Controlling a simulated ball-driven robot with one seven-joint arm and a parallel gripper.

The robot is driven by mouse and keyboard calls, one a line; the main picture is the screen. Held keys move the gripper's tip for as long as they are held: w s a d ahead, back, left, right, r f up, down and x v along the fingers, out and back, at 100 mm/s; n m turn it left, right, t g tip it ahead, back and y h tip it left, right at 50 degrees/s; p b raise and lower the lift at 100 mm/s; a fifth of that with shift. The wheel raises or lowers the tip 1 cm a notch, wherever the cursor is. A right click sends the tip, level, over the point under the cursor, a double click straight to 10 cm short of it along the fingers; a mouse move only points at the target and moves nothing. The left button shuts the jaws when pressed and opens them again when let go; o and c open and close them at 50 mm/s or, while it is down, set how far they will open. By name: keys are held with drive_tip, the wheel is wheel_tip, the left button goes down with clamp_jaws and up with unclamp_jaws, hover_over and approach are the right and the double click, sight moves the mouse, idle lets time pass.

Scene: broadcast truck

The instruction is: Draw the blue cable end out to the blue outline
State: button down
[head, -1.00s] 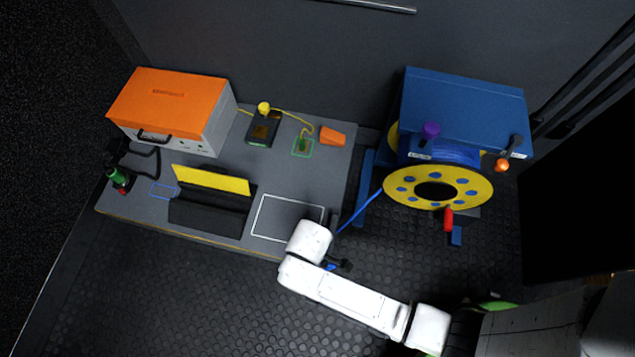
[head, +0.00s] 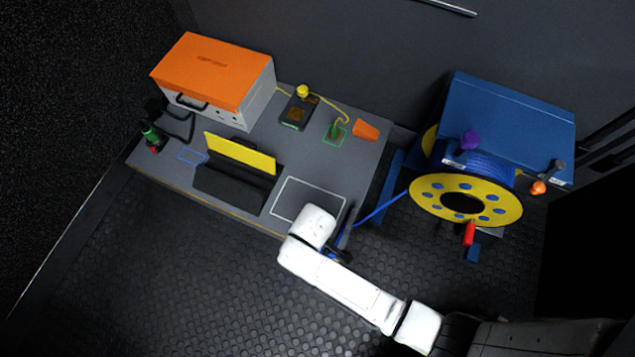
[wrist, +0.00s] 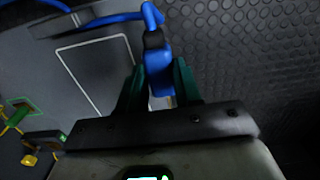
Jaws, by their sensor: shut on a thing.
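My gripper (wrist: 158,84) is shut on the blue cable end (wrist: 160,66), a blue plug with a dark collar, held between its green fingers in the wrist view. In the head view my white arm partly hides the gripper, near the table's front right corner. The blue cable (head: 382,207) runs from there right to the yellow-flanged reel (head: 428,207). The blue outline (head: 193,155) is a small empty rectangle on the table's left part, left of the yellow-topped black stand, well away from my gripper.
The black stand with a yellow panel (head: 238,153) lies between my gripper and the blue outline. A white outline (head: 277,195) is nearer. An orange-topped box (head: 215,70), a green-and-red connector (head: 150,136) and an orange wedge (head: 366,129) stand on the table (head: 330,165).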

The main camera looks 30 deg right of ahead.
drive_tip(key=w+a+b, duration=0.1)
drive_tip(key=w+a, duration=0.2)
drive_tip(key=w, duration=0.3)
idle(0.8)
drive_tip(key=shift+a, duration=0.1)
drive_tip(key=shift+w+b, duration=0.1)
drive_tip(key=shift+b, duration=0.2)
drive_tip(key=w+a+b, duration=0.3)
drive_tip(key=w, duration=0.4)
drive_tip(key=shift+a, duration=0.35)
idle(0.4)
idle(0.3)
drive_tip(key=w+a+b, duration=0.3)
drive_tip(key=w+b, duration=0.2)
drive_tip(key=w, duration=0.2)
drive_tip(key=shift+a+b, duration=0.35)
drive_tip(key=shift+a, duration=0.05)
idle(0.5)
